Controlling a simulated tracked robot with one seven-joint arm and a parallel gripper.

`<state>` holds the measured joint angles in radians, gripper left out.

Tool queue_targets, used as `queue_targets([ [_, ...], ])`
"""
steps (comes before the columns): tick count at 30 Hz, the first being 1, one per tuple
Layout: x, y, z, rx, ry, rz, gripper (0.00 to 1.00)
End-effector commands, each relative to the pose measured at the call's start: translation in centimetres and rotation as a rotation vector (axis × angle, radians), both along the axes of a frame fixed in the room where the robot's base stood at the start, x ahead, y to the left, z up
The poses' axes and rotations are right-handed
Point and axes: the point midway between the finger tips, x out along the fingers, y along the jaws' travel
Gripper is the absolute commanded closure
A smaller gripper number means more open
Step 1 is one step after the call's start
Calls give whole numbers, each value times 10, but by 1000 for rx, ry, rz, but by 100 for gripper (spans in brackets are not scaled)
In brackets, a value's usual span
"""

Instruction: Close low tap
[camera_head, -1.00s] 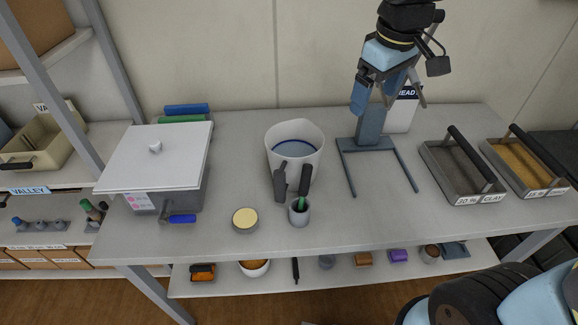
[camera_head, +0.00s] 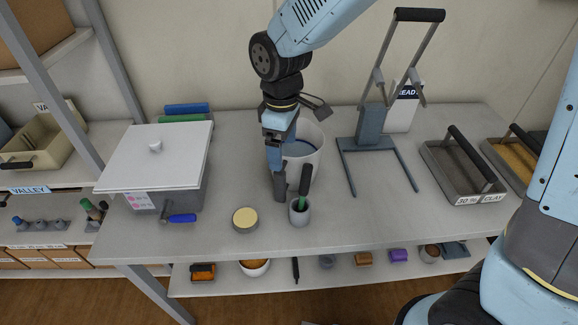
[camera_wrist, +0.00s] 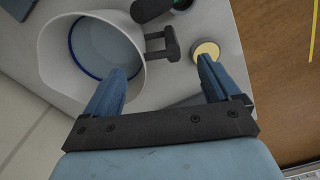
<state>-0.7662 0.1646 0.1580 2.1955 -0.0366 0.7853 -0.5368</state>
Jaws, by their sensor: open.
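A tap with a blue handle (camera_head: 182,218) sticks out low at the front of the grey box with a white lid (camera_head: 155,160), at the left of the table. The blue handle lies sideways, pointing right from the grey tap body (camera_head: 164,212). My gripper (camera_head: 274,160) is open and points down over the dark handle of the white jug (camera_head: 308,160), well to the right of the tap. In the wrist view the open fingers (camera_wrist: 165,75) straddle the line of the jug handle (camera_wrist: 165,45), with nothing visibly clamped. The tap is not in the wrist view.
A round tin with a pale yellow top (camera_head: 245,219) and a small grey cup with a dark-handled tool (camera_head: 299,210) stand before the jug. A blue-grey stand with a lever (camera_head: 370,128) is right. Trays (camera_head: 462,172) stand at far right. Table between tap and tin is clear.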

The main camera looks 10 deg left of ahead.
Motion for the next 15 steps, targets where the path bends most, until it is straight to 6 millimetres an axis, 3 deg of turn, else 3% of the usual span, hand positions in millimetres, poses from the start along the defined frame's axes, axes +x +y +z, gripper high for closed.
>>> queue_targets([
  [3, 0, 0, -18, -1, 1, -1, 10],
  [15, -2, 1, -49, -1, 1, 1, 10],
])
